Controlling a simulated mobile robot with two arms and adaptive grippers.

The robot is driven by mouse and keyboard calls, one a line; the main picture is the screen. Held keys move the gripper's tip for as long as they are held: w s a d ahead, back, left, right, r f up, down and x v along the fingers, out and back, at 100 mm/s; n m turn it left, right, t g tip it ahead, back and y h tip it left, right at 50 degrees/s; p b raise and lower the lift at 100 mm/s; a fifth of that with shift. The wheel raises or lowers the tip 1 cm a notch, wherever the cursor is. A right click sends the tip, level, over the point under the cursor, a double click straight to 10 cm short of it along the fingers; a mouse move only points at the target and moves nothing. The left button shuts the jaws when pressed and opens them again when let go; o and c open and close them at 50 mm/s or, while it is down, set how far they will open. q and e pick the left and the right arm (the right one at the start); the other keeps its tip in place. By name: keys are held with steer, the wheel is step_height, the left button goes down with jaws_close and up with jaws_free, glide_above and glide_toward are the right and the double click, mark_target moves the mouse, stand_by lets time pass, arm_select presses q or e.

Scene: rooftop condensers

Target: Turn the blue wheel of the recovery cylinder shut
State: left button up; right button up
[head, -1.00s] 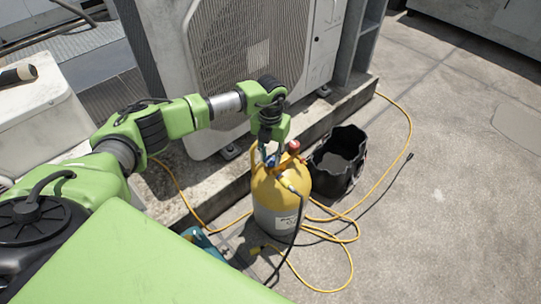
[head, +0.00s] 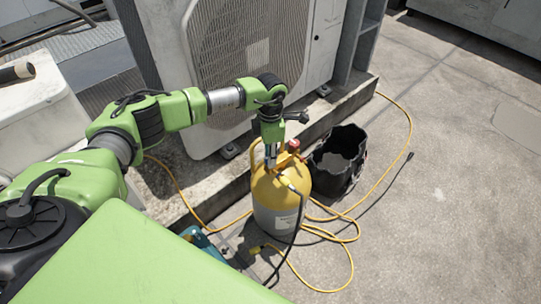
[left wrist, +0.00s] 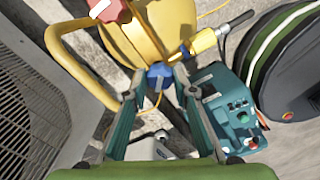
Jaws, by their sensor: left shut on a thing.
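The recovery cylinder (head: 277,208), yellow on top and pale grey below, stands upright on the roof. It also shows in the left wrist view (left wrist: 160,28). Its blue wheel (left wrist: 158,74) sits between my fingertips in the left wrist view; in the head view my gripper hides it. My left gripper (head: 270,164) reaches down from above onto the cylinder top and is shut on the blue wheel, one finger on each side. A red wheel (head: 294,145) stands beside it on the same cylinder top. My right gripper is in neither view.
A yellow handle (left wrist: 62,60) curves beside the gripper. A black bucket (head: 352,148) stands right of the cylinder. Yellow hose (head: 350,268) loops on the ground. A teal machine (left wrist: 232,108) stands close by. A condenser (head: 250,50) rises behind. The right side is clear.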

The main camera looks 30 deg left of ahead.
arm_select(q)
steer(key=shift+m, duration=0.9)
steer(key=m+b, duration=0.1)
steer(key=m, duration=0.3)
steer(key=shift+m+b, duration=0.3)
steer(key=shift+m, duration=1.4)
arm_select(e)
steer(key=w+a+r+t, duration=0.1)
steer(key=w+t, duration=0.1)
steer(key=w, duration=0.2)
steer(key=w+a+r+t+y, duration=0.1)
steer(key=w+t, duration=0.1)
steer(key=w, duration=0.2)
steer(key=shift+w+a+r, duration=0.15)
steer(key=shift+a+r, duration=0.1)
arm_select(q)
steer(key=o, duration=1.1)
steer(key=shift+r, duration=0.1)
step_height(320, 180, up, 12)
steer(key=shift+f, duration=0.1)
